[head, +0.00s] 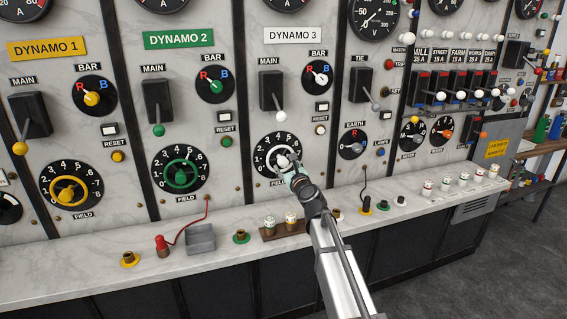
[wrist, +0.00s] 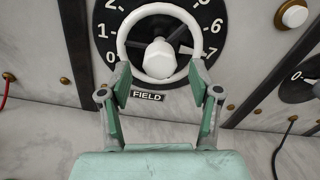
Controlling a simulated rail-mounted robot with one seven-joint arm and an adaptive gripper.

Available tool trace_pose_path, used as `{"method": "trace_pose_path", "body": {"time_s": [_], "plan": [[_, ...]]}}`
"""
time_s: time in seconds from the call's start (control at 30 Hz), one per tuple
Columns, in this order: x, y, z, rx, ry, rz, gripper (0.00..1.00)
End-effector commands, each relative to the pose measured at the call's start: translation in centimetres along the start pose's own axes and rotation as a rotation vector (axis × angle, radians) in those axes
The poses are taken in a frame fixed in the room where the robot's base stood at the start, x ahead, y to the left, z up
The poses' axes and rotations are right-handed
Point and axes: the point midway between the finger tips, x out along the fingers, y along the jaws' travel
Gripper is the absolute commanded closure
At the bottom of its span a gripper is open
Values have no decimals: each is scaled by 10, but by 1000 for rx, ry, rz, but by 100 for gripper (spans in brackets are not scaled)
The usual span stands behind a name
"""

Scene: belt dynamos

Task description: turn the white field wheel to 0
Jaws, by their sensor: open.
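The white field wheel (head: 262,159) is on the dark numbered dial of the white DYNAMO 3 panel. In the wrist view the wheel (wrist: 123,37) is a white ring with dark spokes and a pale hub. A small white pointer mark shows on the right side, toward the 7; the 0 is at lower left. My gripper (head: 289,172) is at the wheel's lower right in the head view and hides part of it. In the wrist view my gripper (wrist: 160,78) is open, its fingertips at the ring's lower left and lower right. I cannot tell if they touch it.
The green field wheel (head: 168,169) and yellow field wheel (head: 55,191) are on panels to the left. A marble shelf (head: 330,204) runs below, carrying a grey tray (head: 201,239), fuses and sockets. The EARTH dial (head: 352,144) is to the right.

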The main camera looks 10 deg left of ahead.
Motion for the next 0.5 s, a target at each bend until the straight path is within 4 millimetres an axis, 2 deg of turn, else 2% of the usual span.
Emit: {"method": "trace_pose_path", "body": {"time_s": [0.03,0.2,0.5], "plan": [[13,-1,1,0,0,0,37],[32,0,1,1,0,0,37],[37,0,0,0,0,0,37]]}}
